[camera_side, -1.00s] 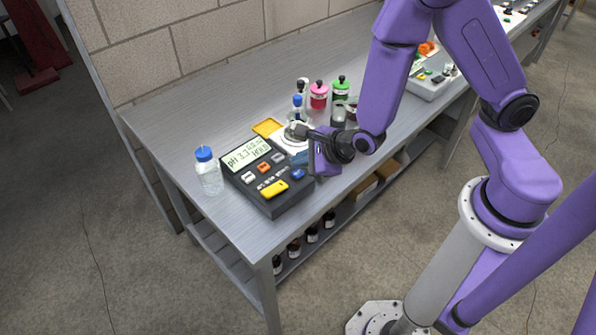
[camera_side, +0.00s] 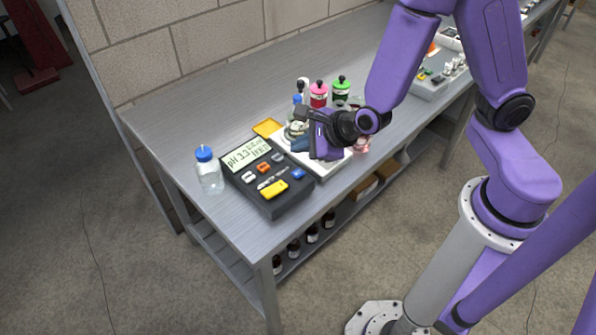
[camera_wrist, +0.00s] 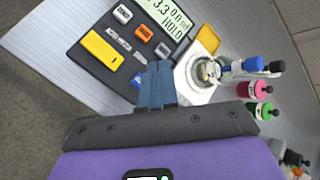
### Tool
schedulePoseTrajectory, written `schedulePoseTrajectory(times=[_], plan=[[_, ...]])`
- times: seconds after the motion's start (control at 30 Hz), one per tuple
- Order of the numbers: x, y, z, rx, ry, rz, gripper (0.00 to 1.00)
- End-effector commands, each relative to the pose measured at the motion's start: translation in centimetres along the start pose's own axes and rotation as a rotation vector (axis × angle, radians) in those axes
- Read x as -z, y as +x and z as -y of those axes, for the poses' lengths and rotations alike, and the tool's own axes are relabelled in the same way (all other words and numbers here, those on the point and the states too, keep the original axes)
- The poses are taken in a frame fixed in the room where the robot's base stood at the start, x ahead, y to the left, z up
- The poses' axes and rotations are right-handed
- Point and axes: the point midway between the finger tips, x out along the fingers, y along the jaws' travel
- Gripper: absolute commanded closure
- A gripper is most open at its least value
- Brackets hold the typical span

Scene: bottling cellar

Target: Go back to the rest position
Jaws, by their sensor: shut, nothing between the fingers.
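My gripper (camera_side: 298,140) is above the bench, between the pH meter and the coloured bottles in the side view. In the wrist view its blue fingers (camera_wrist: 156,84) are together with nothing between them. They point toward the gap between the pH meter (camera_wrist: 120,50) and a white plate with a round glass vessel (camera_wrist: 206,71) on it. The pH meter also shows in the side view (camera_side: 247,178), with a display reading about 3.3 and HOLD. My gripper hides part of the white plate (camera_side: 330,164) in the side view.
A clear bottle with a blue cap (camera_side: 208,170) stands left of the meter. A pink bottle (camera_side: 318,94) and a green bottle (camera_side: 341,91) stand behind my gripper. A grey tray (camera_side: 436,84) is farther right. The bench's back left (camera_side: 190,105) is clear.

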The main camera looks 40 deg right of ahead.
Motion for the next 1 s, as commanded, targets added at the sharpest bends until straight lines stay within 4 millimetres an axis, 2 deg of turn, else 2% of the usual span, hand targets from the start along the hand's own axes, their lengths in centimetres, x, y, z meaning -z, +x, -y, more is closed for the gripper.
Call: schedulePoseTrajectory(times=[0.23,0.37,0.47,0.67,0.8,1.0], plan=[[-0.1,-0.1,-0.1,-0.006,-0.009,0.002,1.0],[-0.8,-1.0,-1.1,-0.071,-0.123,0.023,1.0],[-1.7,-2.6,-2.7,-0.173,-0.322,0.064,1.0],[-2.4,-7.6,-6.2,-0.391,-0.876,0.215,1.0],[-1.6,-11.5,-7.7,-0.504,-1.288,0.349,1.0],[1.0,-16.8,-8.2,-0.615,-1.885,0.557,1.0]])
